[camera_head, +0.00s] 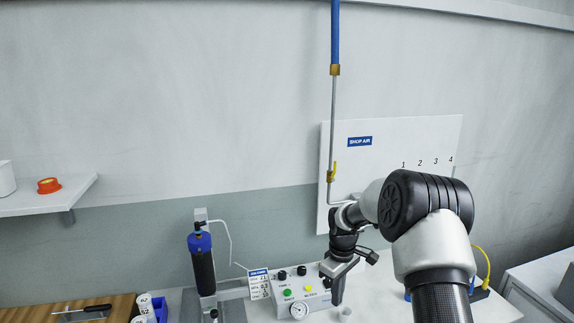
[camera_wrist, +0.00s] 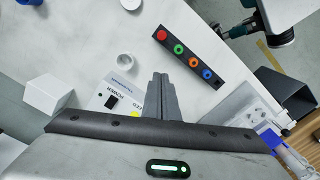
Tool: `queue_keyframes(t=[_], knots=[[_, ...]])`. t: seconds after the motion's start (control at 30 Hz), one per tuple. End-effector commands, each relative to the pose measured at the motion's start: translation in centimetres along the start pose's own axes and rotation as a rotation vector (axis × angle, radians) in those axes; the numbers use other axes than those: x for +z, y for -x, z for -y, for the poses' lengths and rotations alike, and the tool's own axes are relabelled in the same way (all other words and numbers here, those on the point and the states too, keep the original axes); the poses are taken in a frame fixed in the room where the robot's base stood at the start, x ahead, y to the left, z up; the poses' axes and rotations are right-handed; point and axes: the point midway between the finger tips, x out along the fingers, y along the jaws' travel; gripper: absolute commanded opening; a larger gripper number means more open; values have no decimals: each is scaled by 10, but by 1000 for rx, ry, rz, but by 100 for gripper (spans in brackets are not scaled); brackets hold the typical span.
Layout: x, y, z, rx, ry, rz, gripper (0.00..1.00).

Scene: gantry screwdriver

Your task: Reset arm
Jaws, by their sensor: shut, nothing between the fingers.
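In the head view my gripper (camera_head: 337,290) points down over the white bench, just right of the control box (camera_head: 275,292). In the wrist view its two dark fingers (camera_wrist: 160,82) are together with nothing between them. My arm bends down from the right side of the head view and hides part of the bench and wall board. A dark strip (camera_wrist: 215,80) with red, green, orange and blue round parts lies ahead and right of the fingers. The control box is partly hidden under the gripper in the wrist view.
A black cylinder with a blue cap (camera_head: 203,265) stands left of the control box. A wooden board (camera_head: 90,315) holds a screwdriver (camera_head: 95,309). The shop-air pipe (camera_head: 333,120) runs down the wall. A white cup (camera_wrist: 125,61) and white block (camera_wrist: 48,92) stand on the bench.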

Motion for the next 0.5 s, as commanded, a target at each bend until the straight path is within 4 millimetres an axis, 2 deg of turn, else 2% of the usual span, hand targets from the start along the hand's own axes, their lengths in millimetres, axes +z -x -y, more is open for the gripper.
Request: queue_keyframes(t=[0.1,0.27,0.37,0.5], knots=[[3,37,4,29,-26,-12,0],[15,88,15,67,-80,-28,0],[25,125,25,95,-122,-44,0],[48,184,48,141,-202,-79,0]])
